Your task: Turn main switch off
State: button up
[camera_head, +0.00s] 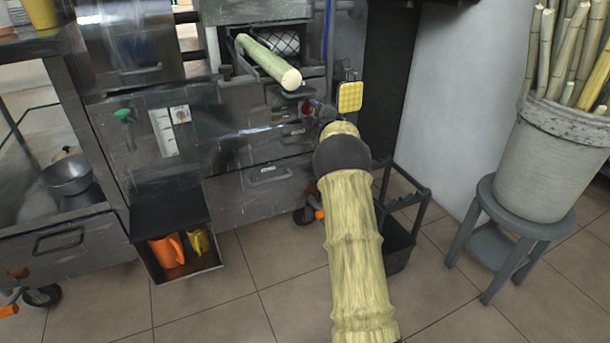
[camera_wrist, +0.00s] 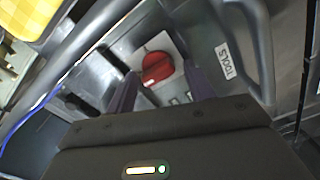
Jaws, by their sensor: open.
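The main switch is a red rotary knob (camera_wrist: 157,67) on a pale plate on the machine's metal front. In the wrist view it sits just beyond and between the two dark purple fingers of my gripper (camera_wrist: 161,86). The fingers are apart, one on each side of the knob, and nothing is held. Whether either finger touches the knob cannot be told. The knob's exact setting is too small to read. In the head view my gripper (camera_head: 314,109) is at the machine front, largely hidden by my own arm, and the knob cannot be made out clearly.
A cane stalk (camera_head: 268,63) lies in the press opening above. A yellow pad (camera_head: 350,97) stands close to the right of my gripper. A drawer handle and a label (camera_wrist: 227,62) are right of the knob. A stool (camera_head: 484,245) with a cane bucket (camera_head: 552,160) stands right.

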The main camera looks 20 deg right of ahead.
jog(key=m, duration=0.2)
jog(key=m+p, duration=0.1)
jog(key=m, duration=0.1)
jog(key=shift+d+r+m, duration=0.15)
jog(key=shift+r+m, duration=0.05)
jog(key=shift+m, duration=0.1)
jog(key=m, duration=0.8)
jog(key=shift+d+f+m+b, duration=0.1)
jog(key=shift+m+b, duration=0.2)
jog(key=shift+m, duration=0.1)
jog(key=shift+s, duration=0.35)
jog(key=s+p, duration=0.6)
jog(key=s, duration=1)
jog(key=s+a+f+m+g+h, duration=0.1)
jog(key=s+a+f+g, duration=0.2)
jog(key=s+a+g, duration=0.6)
jog(key=s+a, duration=0.4)
jog(key=a, duration=0.1)
jog(key=shift+a+h, duration=0.3)
jog(key=shift+a, duration=0.1)
jog(key=shift+r, duration=0.1)
